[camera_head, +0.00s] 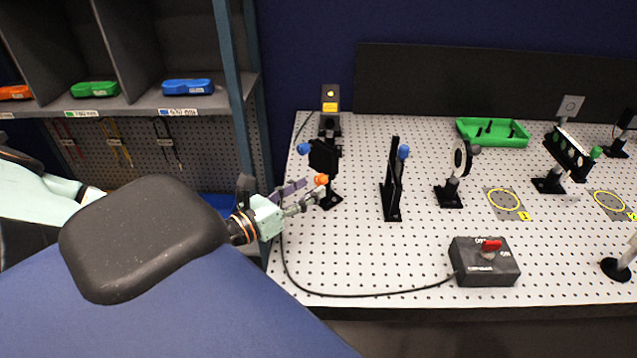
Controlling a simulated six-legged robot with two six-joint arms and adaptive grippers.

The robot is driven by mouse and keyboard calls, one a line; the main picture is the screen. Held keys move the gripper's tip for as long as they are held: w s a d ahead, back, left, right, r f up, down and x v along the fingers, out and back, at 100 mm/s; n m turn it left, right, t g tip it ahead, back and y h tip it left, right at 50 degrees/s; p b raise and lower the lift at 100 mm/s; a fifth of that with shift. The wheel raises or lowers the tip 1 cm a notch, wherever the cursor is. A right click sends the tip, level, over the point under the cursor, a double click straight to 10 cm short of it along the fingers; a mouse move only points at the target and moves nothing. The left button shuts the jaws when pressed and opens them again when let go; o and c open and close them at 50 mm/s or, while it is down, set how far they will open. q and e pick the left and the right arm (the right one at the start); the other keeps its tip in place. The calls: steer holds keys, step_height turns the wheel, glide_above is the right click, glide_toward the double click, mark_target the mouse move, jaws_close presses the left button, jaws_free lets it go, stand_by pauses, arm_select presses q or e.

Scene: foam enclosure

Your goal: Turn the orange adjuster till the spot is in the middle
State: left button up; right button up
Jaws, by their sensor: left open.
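The orange adjuster (321,180) is a small knob low on a black mirror mount (323,156), which also carries a blue knob (304,148) at its upper left. My left gripper (312,191) reaches in from the left at the board's left edge. It is open, with its fingertips close to the orange adjuster; I cannot tell whether they touch it. A small pale card with a ring mark (571,105) stands at the back right. No light spot can be made out on it at this size. My right gripper is not in view.
A second mount (393,185) and a round lens holder (459,160) stand to the right. A switch box with a red knob (487,262) sits at the front, its cable crossing the perforated board (370,260). A green tray (493,131) lies behind.

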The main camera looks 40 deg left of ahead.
mark_target(317, 182)
arm_select(q)
steer(key=shift+w+a+f+b, duration=0.2)
steer(key=shift+w+a+b, duration=0.1)
steer(key=shift+w, duration=0.2)
steer(key=shift+w+a+f+b, duration=0.15)
steer(key=shift+w+f+b, duration=0.1)
steer(key=shift+w, duration=0.25)
steer(key=shift+w+r, duration=0.1)
steer(key=shift+w, duration=0.2)
steer(key=shift+w+d+r+b, duration=0.35)
steer(key=shift+d+b, duration=0.05)
steer(key=shift+d, duration=0.25)
steer(key=shift+a+f, duration=0.15)
steer(key=shift+a, duration=0.3)
steer(key=shift+c, duration=1.1)
steer(key=shift+d, duration=0.35)
steer(key=c, duration=0.5)
steer(key=shift+a, duration=0.2)
jaws_close()
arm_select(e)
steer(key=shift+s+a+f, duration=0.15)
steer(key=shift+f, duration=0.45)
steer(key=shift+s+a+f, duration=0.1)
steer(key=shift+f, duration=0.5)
